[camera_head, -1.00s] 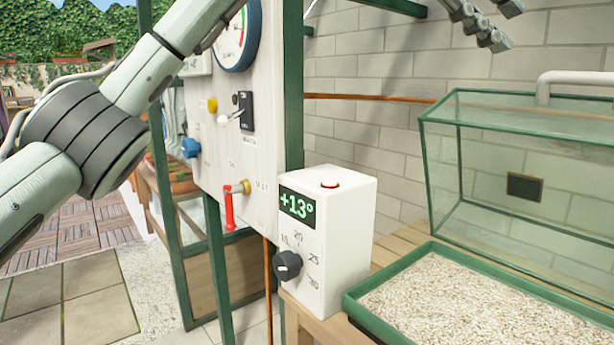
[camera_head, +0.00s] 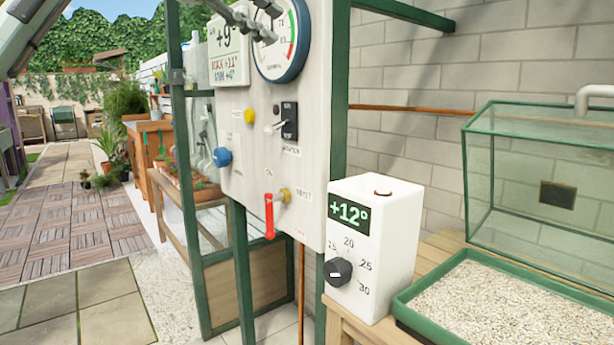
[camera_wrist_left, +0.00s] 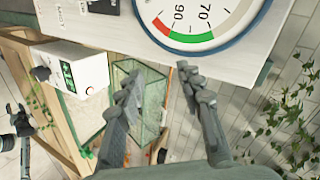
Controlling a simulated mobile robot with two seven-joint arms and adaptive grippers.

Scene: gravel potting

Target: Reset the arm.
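My left gripper (camera_head: 256,22) shows at the top of the head view, in front of the control panel (camera_head: 235,130) near the round gauge (camera_head: 296,45). In the left wrist view its two grey fingers (camera_wrist_left: 151,92) are spread apart with nothing between them, so it is open and empty. The gauge also shows beyond the fingertips there (camera_wrist_left: 195,38). A dark jointed part at the left edge of the wrist view looks like my right gripper (camera_wrist_left: 20,122); its opening is unclear. The right gripper is not visible in the head view.
A white thermostat box (camera_head: 392,240) reading +12° stands on a wooden bench beside a green tray of gravel (camera_head: 400,311). A glass case (camera_head: 515,170) stands behind. The panel carries a red-handled valve (camera_head: 269,215) and a blue knob (camera_head: 222,157). Paving at left is clear.

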